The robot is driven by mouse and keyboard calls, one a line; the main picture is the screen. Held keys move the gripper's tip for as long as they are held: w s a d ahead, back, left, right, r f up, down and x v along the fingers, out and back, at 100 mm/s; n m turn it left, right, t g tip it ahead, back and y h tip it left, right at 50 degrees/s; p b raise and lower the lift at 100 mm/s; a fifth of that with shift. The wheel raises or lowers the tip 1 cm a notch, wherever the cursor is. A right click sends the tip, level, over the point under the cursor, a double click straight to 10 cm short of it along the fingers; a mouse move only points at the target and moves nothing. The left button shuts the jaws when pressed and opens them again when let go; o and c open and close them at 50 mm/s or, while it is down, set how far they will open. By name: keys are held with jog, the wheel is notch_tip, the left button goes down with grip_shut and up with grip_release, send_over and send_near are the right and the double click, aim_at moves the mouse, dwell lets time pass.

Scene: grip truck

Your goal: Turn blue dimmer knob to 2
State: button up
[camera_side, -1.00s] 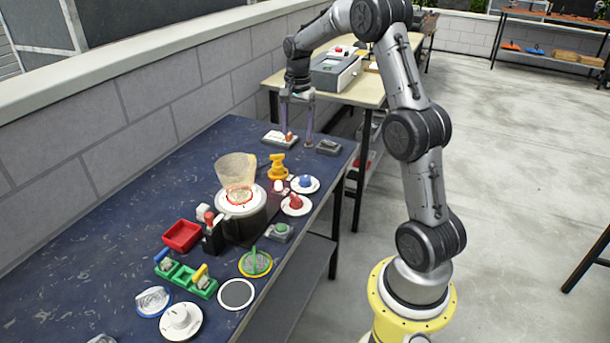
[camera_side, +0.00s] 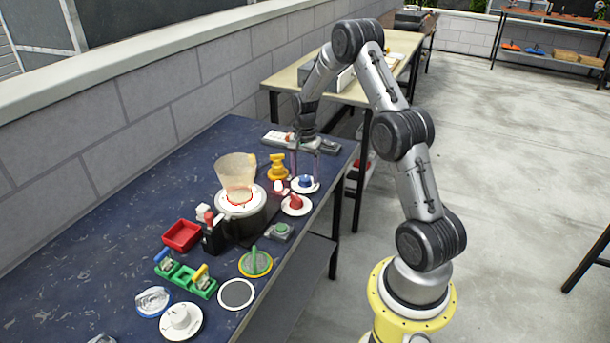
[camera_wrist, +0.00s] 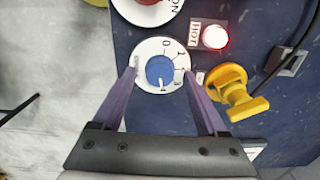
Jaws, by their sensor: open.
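The blue dimmer knob (camera_wrist: 160,70) sits at the centre of a white round dial (camera_wrist: 150,45) with printed numbers in the wrist view. A small pale mark shows at the knob's lower edge; I cannot tell surely which number it points at. In the side view, the blue knob (camera_side: 306,181) is near the right edge of the blue table. My gripper (camera_wrist: 159,74) is open, with one finger on each side of the knob and visible gaps between. It also shows in the side view (camera_side: 306,179), pointing down over the dial. I cannot tell whether the fingertips touch the dial.
A red knob (camera_side: 295,201) on another white dial is close by. A lit red lamp marked HOT (camera_wrist: 215,37) and a yellow valve-like handle (camera_wrist: 235,93) stand beside the blue dial.

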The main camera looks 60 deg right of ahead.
jog(key=shift+f, duration=0.45)
grip_shut()
